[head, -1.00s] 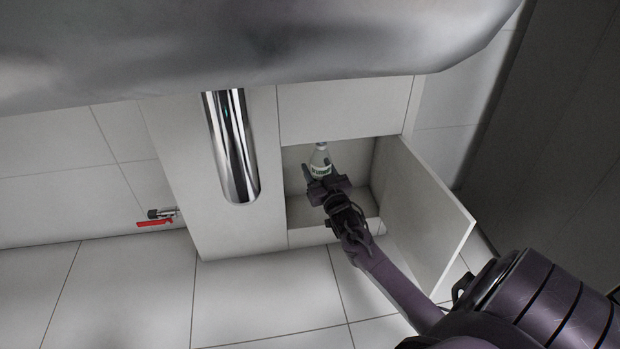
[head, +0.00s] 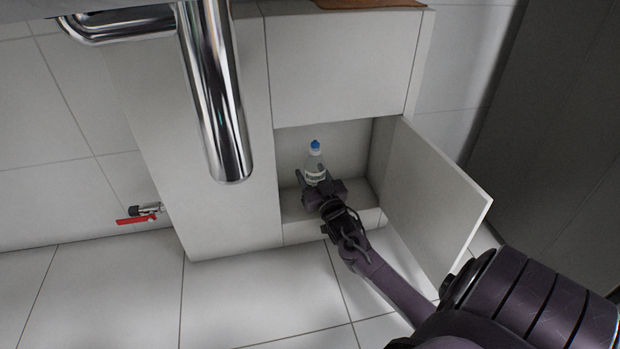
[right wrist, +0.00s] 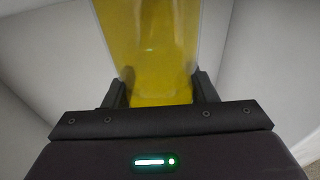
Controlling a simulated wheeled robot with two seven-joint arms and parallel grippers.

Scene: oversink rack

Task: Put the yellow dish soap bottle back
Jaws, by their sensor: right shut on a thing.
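The dish soap bottle (head: 314,165) has a blue cap and a pale label in the head view. It stands roughly upright in the opening of a low white compartment (head: 345,145). In the right wrist view its body (right wrist: 150,45) is yellow and fills the space between the fingers. My right gripper (head: 317,186) is shut on the bottle's lower part, reaching in from the front. Its two fingers also show in the right wrist view (right wrist: 160,90), one on each side of the bottle. The bottle's base is hidden by the gripper, so I cannot tell whether it touches the compartment floor. My left gripper is not in view.
The compartment's door (head: 435,205) stands open on the right, close beside my right arm. A chrome pipe (head: 215,100) hangs to the left. A red-handled valve (head: 138,214) is on the wall at far left. The tiled floor (head: 110,290) in front is clear.

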